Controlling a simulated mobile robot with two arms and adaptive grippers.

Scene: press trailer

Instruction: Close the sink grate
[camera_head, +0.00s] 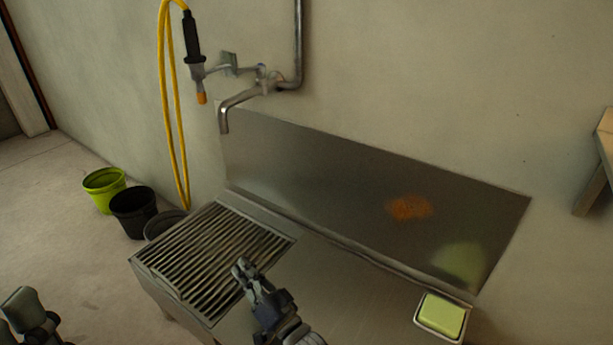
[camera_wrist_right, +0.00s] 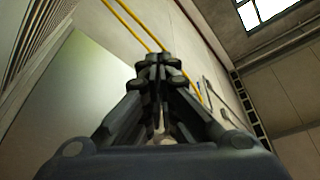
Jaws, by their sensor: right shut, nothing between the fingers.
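The sink grate (camera_head: 215,255), a panel of parallel dark metal slats, lies across the left part of the steel sink unit (camera_head: 335,285) in the head view. It looks about flat; I cannot tell whether it sits fully down on the rim. My right gripper (camera_head: 241,268) is over the grate's right side near the front, and hides a little of it. Its fingers are shut and empty, also in the right wrist view (camera_wrist_right: 158,65). I cannot tell whether they touch the grate. Part of my left gripper (camera_head: 30,312) shows at the lower left, its fingers unclear.
A steel tap (camera_head: 236,104) and a yellow hose (camera_head: 172,110) with a spray handle are on the wall above the grate. A green bucket (camera_head: 104,188) and a black bucket (camera_head: 133,212) stand left of the sink. A yellow-green sponge (camera_head: 440,315) lies in a dish at right.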

